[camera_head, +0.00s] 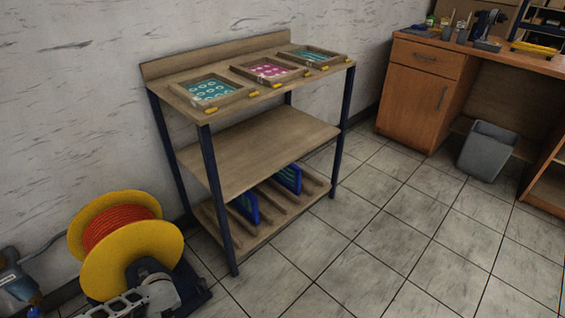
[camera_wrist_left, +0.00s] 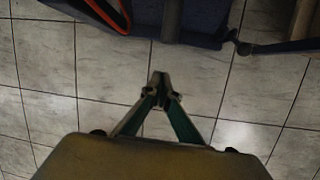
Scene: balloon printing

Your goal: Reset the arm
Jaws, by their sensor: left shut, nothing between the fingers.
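My left gripper (camera_wrist_left: 160,88) shows in the left wrist view with its fingertips together and nothing between them. It hangs above the tiled floor (camera_wrist_left: 60,125). In the head view, a grey mechanical part at the bottom left, in front of the cable reel, looks like part of my left arm. My right gripper is in neither view.
A yellow reel (camera_head: 88,218) of orange cable stands at the lower left. A wooden shelf unit (camera_head: 262,150) with framed screens (camera_head: 210,91) on top stands by the wall. A desk (camera_head: 420,85) and grey bin (camera_head: 487,150) are at right. The right floor is clear.

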